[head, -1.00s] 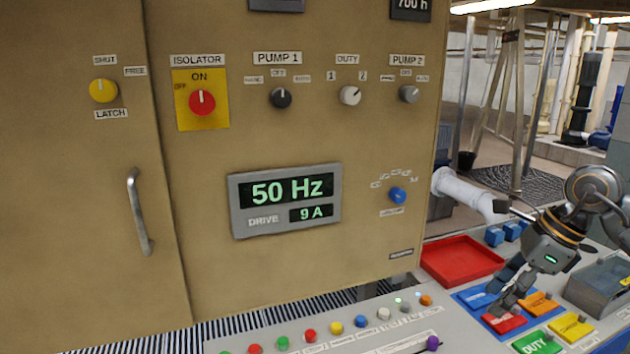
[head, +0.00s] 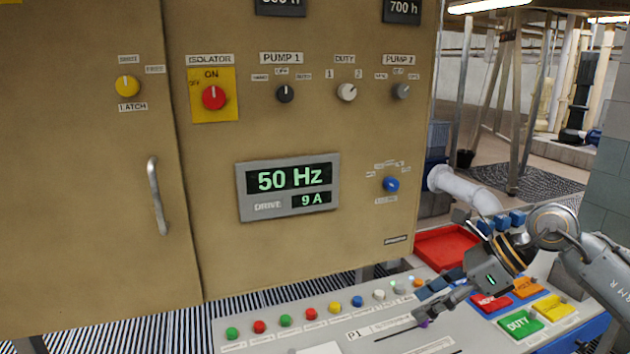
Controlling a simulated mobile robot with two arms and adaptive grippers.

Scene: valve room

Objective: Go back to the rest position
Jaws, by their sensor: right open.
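My right gripper (head: 432,300) is in the head view at the lower right, above the right part of the sloped console (head: 300,335). Its fingers are apart and hold nothing that I can see. They hang near a purple slider knob (head: 426,322), which they partly cover; I cannot tell if they touch it. My right arm (head: 600,270) comes in from the right edge. My left gripper is not in view.
A tan cabinet (head: 290,130) with knobs, a red isolator switch (head: 213,97) and a 50 Hz display (head: 288,188) stands behind the console. A red tray (head: 440,246), coloured tiles (head: 519,323) and blue blocks (head: 502,222) lie near my right arm. The cabinet front is clear.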

